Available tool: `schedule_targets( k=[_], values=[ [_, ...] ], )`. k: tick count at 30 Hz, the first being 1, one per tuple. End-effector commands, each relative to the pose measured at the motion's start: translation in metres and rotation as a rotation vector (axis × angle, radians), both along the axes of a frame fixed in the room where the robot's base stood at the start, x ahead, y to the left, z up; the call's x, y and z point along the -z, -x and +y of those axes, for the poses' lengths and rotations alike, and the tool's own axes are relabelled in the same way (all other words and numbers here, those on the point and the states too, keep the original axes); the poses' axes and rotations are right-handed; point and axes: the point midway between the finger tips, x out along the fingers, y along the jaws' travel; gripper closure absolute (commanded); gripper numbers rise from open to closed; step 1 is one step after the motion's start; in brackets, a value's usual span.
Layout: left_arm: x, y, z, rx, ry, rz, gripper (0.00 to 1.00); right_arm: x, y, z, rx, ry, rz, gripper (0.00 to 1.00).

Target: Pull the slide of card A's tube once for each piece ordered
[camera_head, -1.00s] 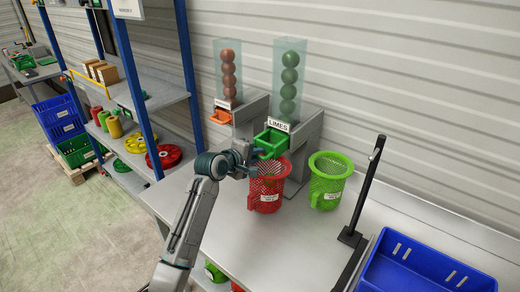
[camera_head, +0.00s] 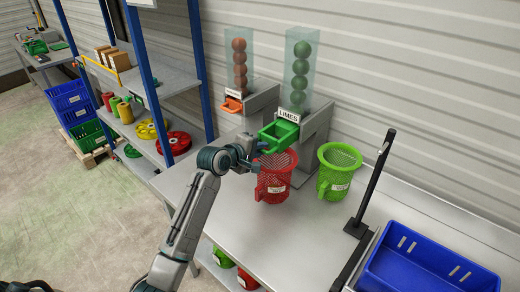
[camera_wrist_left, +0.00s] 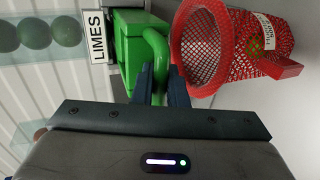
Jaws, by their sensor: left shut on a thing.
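The clear tube of limes (camera_head: 299,72) stands behind a label reading LIMES (camera_head: 288,115) and holds several green balls. Its green slide (camera_head: 280,133) juts out at the front, above the red mesh basket (camera_head: 273,183). My left gripper (camera_head: 260,150) is shut on the slide's green handle bar (camera_wrist_left: 157,58), which lies between the fingers in the wrist view. The second tube (camera_head: 239,62), with brownish-red balls, has an orange slide (camera_head: 232,105). My right gripper is not in view. No readable card A shows, and the basket tags are too small to read.
A green mesh basket (camera_head: 338,172) stands right of the red one. A black post (camera_head: 373,185) and a blue tray (camera_head: 425,268) are at the right of the grey table (camera_head: 230,225). A blue-posted shelf with spools (camera_head: 145,130) stands at the left.

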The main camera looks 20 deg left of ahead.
Motion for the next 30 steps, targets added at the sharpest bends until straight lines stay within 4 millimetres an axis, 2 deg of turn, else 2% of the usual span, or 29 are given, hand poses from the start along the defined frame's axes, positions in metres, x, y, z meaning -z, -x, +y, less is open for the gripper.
schedule_targets(
  k=[5, 30],
  values=[
    [0.0, -0.005, -0.002, 0.0, 0.001, 0.0, 1.0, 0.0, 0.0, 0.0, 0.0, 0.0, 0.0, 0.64],
    [0.0, -0.061, -0.022, 0.0, 0.001, -0.001, 1.0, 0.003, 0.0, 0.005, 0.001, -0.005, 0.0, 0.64]
  ],
)
